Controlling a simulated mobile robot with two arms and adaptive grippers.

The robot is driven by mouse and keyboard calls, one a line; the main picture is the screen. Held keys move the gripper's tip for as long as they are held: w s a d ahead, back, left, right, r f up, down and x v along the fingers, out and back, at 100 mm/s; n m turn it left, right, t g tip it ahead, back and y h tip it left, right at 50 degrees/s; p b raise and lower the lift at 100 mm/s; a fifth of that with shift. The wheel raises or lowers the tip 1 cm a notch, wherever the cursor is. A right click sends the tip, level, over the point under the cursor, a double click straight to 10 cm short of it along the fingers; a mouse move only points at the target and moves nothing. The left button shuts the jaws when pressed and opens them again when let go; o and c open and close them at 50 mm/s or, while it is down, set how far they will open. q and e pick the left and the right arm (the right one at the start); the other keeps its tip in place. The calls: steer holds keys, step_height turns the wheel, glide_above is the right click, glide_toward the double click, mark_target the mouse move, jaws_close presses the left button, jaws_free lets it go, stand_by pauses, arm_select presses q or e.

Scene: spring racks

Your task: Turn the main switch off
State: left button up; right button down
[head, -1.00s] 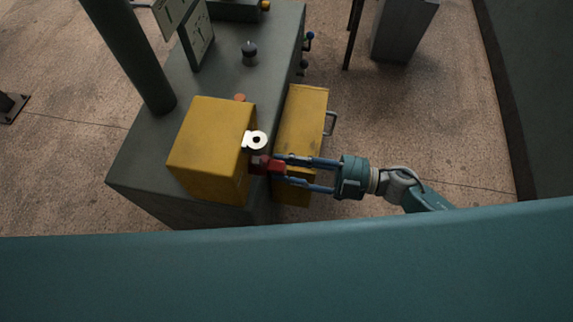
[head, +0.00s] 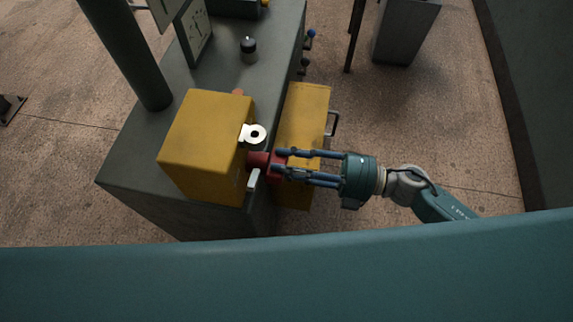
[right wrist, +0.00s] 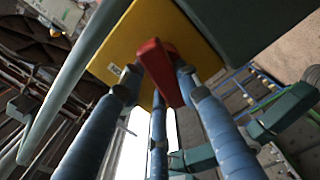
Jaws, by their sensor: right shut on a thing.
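The main switch is a red handle (head: 259,161) on the right face of a yellow box (head: 205,140). My right gripper (head: 281,164) comes in from the right and is shut on the red handle. In the right wrist view the red handle (right wrist: 158,72) stands out from the yellow box (right wrist: 140,35), between the blue fingers of the right gripper (right wrist: 158,90). The fingers partly hide the handle in the head view. My left gripper is not in view.
The yellow box stands on a dark grey cabinet (head: 125,180). A white ring-shaped tag (head: 255,134) sits just above the handle, and a pale plate (head: 253,181) below it. A second yellow box (head: 305,105) with a side handle is close by my fingers.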

steer(key=shift+s+f+n+b, duration=0.1)
steer(key=shift+n+b, duration=0.75)
steer(key=shift+n, duration=0.75)
steer(key=c, duration=1.2)
jaws_free()
steer(key=v, duration=1.2)
